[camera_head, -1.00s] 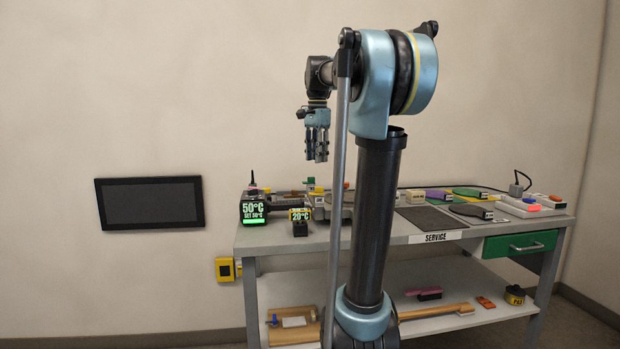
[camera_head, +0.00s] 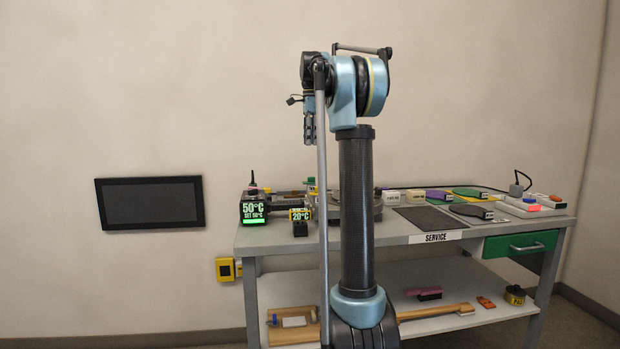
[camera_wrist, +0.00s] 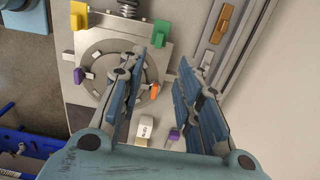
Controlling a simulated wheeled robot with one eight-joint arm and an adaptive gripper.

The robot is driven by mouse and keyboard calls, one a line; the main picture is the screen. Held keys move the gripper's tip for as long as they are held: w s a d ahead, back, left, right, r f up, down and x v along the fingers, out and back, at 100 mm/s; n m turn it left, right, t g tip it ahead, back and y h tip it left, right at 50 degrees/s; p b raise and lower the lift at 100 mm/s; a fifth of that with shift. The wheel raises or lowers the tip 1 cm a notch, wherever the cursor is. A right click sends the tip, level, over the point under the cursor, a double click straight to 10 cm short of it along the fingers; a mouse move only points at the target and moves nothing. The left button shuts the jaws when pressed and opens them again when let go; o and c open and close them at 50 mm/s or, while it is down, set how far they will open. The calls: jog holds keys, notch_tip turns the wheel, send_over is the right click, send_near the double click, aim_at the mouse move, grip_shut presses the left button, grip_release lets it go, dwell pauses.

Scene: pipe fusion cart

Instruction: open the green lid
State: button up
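My gripper (camera_head: 309,129) hangs fingers-down in the head view, above the left part of the cart. In the wrist view my gripper (camera_wrist: 162,62) is open, with an empty gap between its two fingers. Beyond them lies a grey plate with a round ring fitting (camera_wrist: 95,65). In the head view a flat green round piece (camera_head: 468,191) lies at the back of the cart top. I cannot tell which green part is the lid.
The cart's grey top (camera_head: 395,235) carries a dark 50°C display box (camera_head: 253,208), a smaller 20°C box (camera_head: 300,215) and a dark mat (camera_head: 428,218). A green drawer (camera_head: 520,243) is shut at the right. In the wrist view an orange tab (camera_wrist: 154,91) lies near the left finger.

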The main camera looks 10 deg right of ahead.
aim_at(309, 180)
notch_tip(309, 180, down, 14)
jog(key=shift+f, duration=0.15)
dwell(0.4)
grip_shut()
